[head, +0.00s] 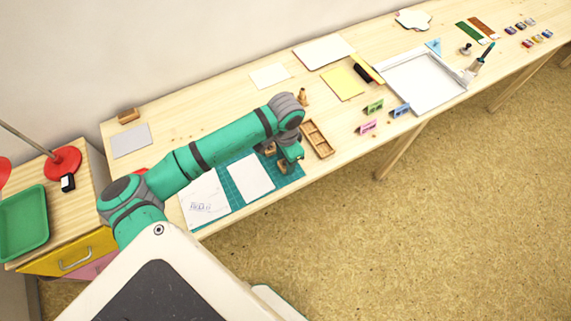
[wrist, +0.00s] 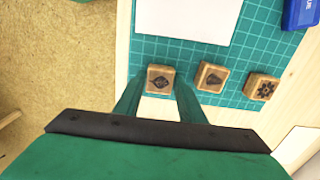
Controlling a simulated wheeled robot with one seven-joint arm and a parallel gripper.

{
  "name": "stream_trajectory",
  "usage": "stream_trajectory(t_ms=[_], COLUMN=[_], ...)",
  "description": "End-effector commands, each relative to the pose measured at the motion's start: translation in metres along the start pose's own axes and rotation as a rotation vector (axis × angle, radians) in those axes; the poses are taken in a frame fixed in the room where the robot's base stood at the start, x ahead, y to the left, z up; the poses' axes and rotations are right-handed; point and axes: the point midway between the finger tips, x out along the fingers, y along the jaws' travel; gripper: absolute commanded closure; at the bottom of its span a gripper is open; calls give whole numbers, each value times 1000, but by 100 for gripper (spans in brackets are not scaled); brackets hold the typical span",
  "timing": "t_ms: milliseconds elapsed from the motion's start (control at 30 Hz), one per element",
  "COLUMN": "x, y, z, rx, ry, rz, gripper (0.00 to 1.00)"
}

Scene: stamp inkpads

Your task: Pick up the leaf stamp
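The leaf stamp (wrist: 160,79) is a small wooden block with a dark leaf picture on top, near the edge of the green cutting mat (wrist: 255,45). In the wrist view it shows between the two fingers of my gripper (wrist: 160,88), which is open and empty. I cannot tell how far the fingertips are above the stamp. In the head view my gripper (head: 291,160) is over the mat near the table's front edge, with a small wooden block (head: 282,169) beside it that looks like the leaf stamp.
Two other wooden stamps, one with a cone-like picture (wrist: 211,76) and one with a flower-like picture (wrist: 261,87), stand in a row right of the leaf stamp. White paper (head: 249,177) lies on the mat. A wooden tray (head: 318,139) is close by. A blue inkpad (wrist: 301,14) is at the corner.

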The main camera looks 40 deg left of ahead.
Motion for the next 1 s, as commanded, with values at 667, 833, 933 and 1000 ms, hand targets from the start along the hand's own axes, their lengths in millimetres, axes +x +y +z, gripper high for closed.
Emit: stream_trajectory(t_ms=[667, 833, 933, 1000], x=[-20, -46, -67, -83], y=[0, 13, 30, 43], z=[-1, -1, -1, -1], rx=[0, 5, 6, 8], ry=[1, 2, 3, 2], rz=[-2, -2, -3, -3], gripper=[89, 89, 89, 89])
